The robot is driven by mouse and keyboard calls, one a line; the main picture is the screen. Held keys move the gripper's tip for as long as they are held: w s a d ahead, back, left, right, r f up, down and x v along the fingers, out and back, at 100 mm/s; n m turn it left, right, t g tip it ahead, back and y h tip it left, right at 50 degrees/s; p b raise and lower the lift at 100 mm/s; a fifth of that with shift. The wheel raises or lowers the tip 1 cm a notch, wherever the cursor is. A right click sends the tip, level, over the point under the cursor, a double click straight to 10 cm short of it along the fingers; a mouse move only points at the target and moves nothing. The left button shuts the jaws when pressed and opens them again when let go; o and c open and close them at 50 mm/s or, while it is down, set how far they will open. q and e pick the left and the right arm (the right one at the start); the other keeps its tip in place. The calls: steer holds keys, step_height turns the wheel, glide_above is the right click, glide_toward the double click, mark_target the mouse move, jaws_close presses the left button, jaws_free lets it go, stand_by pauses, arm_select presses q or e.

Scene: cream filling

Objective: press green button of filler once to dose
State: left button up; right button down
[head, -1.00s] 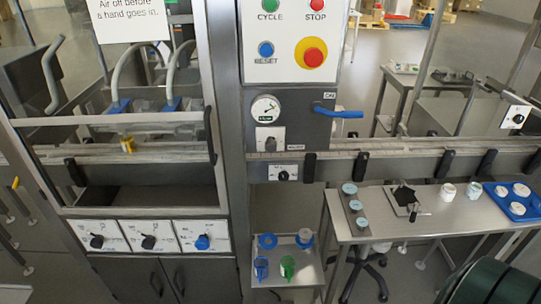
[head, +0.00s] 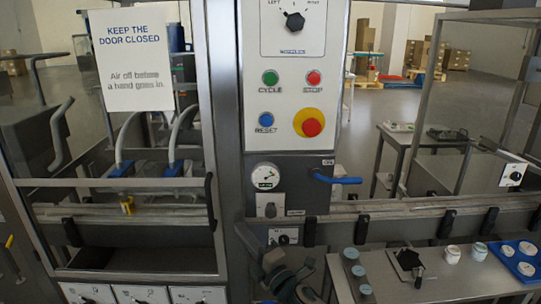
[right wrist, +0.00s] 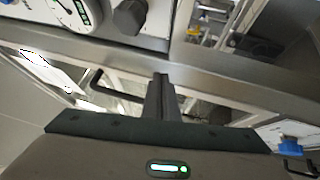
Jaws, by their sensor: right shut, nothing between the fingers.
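The filler's control panel (head: 335,90) stands upright in the upper middle of the head view. Its green button (head: 270,77), labelled CYCLE, sits left of the red STOP button (head: 314,78) and above the blue RESET button (head: 265,120). My right gripper (head: 243,232) is low in the head view, below the panel and left of the gauge's lower knobs, well apart from the green button. In the right wrist view its fingers (right wrist: 158,95) are together with nothing between them, in front of a metal rail. The green button is not visible there. My left gripper is not in view.
A red emergency stop (head: 312,123) on yellow lies close below STOP. The pressure gauge (head: 265,176) and protruding blue handle (head: 337,179) are beneath the panel. A glazed door with a sign (head: 130,60) stands left. A side table (head: 440,285) with jars is lower right.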

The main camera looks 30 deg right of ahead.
mark_target(270, 78)
steer(key=s+a+r+n+y, duration=0.1)
steer(key=a+r+n+y, duration=0.3)
steer(key=r+n, duration=0.5)
steer(key=s+a+r+n+y, duration=0.1)
steer(key=a+r+n+y, duration=0.1)
steer(key=r+n+y, duration=0.65)
steer(key=s+a+r+n+g+y, duration=0.2)
steer(key=s+a+r+n+g, duration=0.25)
steer(key=n, duration=0.55)
steer(key=s+a+r+n+g+y, duration=0.25)
steer(key=r+n+g, duration=0.35)
steer(key=r+n, duration=0.3)
steer(key=s+d+r+n+t+h, duration=0.1)
steer(key=d+r+n+t+h, duration=0.2)
steer(key=d+n+h, duration=0.3)
steer(key=s+d+r+n+t+h, duration=0.1)
steer(key=d+r+n+t+h, duration=0.2)
steer(key=d+r+n+h, duration=0.2)
steer(key=d+h+p, duration=0.1)
steer(key=d+h, duration=0.2)
steer(key=d, duration=0.2)
steer(key=shift+s+r+n, duration=0.3)
steer(key=shift+s+n, duration=0.05)
steer(key=shift+w, duration=0.1)
steer(key=shift+w+d, duration=0.75)
steer(key=shift+w, duration=0.45)
steer(key=shift+w+d, duration=0.75)
steer(key=shift+w, duration=0.5)
steer(key=shift+w+d, duration=0.75)
steer(key=shift+w, duration=0.45)
